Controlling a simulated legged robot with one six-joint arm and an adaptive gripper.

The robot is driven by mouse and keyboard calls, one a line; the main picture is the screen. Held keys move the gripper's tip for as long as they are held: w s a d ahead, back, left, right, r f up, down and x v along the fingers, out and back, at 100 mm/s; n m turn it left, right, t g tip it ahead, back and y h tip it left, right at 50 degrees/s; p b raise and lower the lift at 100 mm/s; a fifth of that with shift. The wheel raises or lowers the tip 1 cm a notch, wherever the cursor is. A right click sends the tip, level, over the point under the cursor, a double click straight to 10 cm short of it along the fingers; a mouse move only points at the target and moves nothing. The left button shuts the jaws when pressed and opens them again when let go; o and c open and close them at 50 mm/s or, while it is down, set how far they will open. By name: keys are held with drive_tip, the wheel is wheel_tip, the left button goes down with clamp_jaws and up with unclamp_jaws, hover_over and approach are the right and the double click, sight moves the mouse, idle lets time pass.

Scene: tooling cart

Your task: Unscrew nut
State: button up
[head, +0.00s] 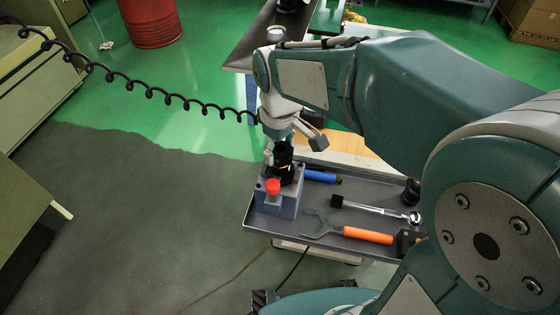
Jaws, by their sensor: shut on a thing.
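My gripper (281,153) points down at the left end of the cart, closed around the top of a black tool holder (285,172). The holder stands upright in a blue-grey fixture block (287,207) with a red knob (272,187) on its front. The nut is at the top of the black holder, largely hidden by my fingers, so its edges and thread cannot be made out. A wrench with an orange handle (368,235) and a grey open jaw lies on the tray in front.
The grey cart tray (262,225) also holds a ratchet-like tool (375,209), a blue cylinder (320,176) and a black holder (411,191) at right. A coiled black cable (170,97) hangs at left. A red barrel (151,22) stands behind.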

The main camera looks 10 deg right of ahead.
sight(280, 148)
drive_tip(key=n, duration=0.5)
drive_tip(key=shift+s+f, duration=0.15)
drive_tip(key=shift+r, duration=3.1)
